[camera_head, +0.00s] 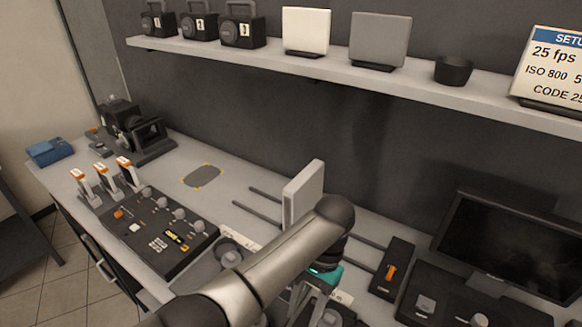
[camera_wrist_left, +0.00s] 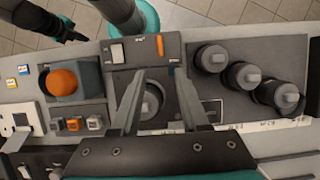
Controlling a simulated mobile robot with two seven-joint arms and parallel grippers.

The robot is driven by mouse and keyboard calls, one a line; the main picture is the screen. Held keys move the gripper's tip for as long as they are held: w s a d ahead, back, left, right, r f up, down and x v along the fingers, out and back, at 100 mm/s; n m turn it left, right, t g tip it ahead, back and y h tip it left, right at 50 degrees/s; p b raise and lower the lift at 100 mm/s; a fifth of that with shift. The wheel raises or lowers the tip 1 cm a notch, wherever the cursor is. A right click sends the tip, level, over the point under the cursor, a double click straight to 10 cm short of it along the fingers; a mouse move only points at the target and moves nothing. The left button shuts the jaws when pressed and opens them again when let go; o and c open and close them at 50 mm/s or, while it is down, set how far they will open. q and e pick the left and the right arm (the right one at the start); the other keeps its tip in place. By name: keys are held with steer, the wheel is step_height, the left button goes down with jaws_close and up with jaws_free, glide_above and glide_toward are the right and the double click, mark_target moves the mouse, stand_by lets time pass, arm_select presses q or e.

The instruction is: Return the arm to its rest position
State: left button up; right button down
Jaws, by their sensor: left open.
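My left arm (camera_head: 270,265) reaches in from the bottom of the head view, over the front of the desk, with its wrist bent downward. My left gripper (camera_head: 308,300) is partly hidden by the arm and points down at the consoles. In the left wrist view its two grey fingers (camera_wrist_left: 158,88) stand apart, with nothing held between them. Below and between them is a round knob on a dark panel (camera_wrist_left: 122,52); I cannot tell how close the fingertips are to it.
A button console (camera_head: 160,232) lies left of the arm. An upright pale panel (camera_head: 303,192) stands just behind it. A monitor (camera_head: 510,245) stands at the right. Knobs (camera_wrist_left: 240,75) and an orange ball (camera_wrist_left: 62,81) flank the gripper. A shelf (camera_head: 300,62) runs above the desk.

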arm_select(q)
steer(key=s+a+f+n+t+h, duration=0.1)
steer(key=s+f+n+t+h, duration=0.1)
steer(key=s+f+h, duration=0.4)
steer(key=s+a+r+n+t+y, duration=0.2)
steer(key=s+a+r+t, duration=0.15)
steer(key=a, duration=0.55)
steer(key=s+a+r+n+t+y, duration=0.15)
steer(key=s+a, duration=0.35)
steer(key=a, duration=0.5)
step_height(320, 180, down, 31)
steer(key=s+g+b, duration=0.1)
steer(key=b, duration=1)
steer(key=s+a+f+b, duration=0.1)
steer(key=s+f+b, duration=0.4)
steer(key=s+f, duration=0.3)
steer(key=s+a+f+g+b, duration=0.1)
steer(key=s+f+b, duration=0.4)
steer(key=f, duration=1.2)
steer(key=s, duration=0.3)
steer(key=shift+a, duration=0.4)
steer(key=shift+m, duration=0.25)
